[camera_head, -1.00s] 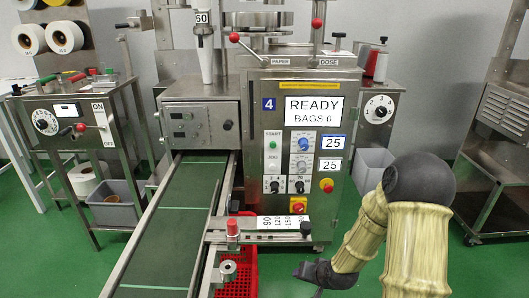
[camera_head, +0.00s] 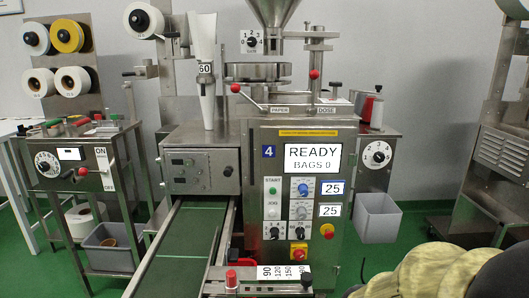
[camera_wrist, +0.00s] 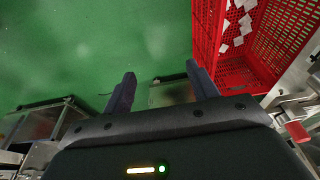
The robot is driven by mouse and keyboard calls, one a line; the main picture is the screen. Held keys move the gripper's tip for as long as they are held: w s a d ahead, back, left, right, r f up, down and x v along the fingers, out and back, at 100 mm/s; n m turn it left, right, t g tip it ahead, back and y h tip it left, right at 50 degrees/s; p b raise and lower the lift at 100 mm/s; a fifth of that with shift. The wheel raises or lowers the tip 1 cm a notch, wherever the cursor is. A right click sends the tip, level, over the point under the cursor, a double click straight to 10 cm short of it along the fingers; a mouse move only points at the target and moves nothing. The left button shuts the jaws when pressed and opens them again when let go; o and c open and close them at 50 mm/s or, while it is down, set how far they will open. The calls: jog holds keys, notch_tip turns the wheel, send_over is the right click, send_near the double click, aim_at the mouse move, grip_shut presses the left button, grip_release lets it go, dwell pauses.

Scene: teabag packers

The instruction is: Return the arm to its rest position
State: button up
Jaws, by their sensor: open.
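My gripper (camera_wrist: 160,90) shows in the wrist view with its two dark fingers apart and nothing between them. It points down at the green floor, beside a red crate. In the head view only part of my arm shows at the bottom right corner, and the gripper is out of that view. The teabag machine (camera_head: 300,215) stands in the middle of the head view, and its screen reads READY, BAGS 0.
The red crate (camera_wrist: 232,75) holds several small white pieces. A green conveyor (camera_head: 185,250) runs toward me at the machine's left. A side stand (camera_head: 75,170) with a grey bin (camera_head: 108,250) is at left. A grey bin (camera_head: 377,217) stands right of the machine. Green floor is open at right.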

jog(key=w+p+v, duration=0.2)
jog(key=p+v, duration=1)
jog(key=w+r+p+v, duration=0.1)
jog(key=w+p+v, duration=0.2)
jog(key=p+v, duration=0.9)
jog(key=w+r+p+v, duration=0.1)
jog(key=w+p+v, duration=0.2)
jog(key=p+v, duration=0.9)
jog(key=shift+w, duration=0.15)
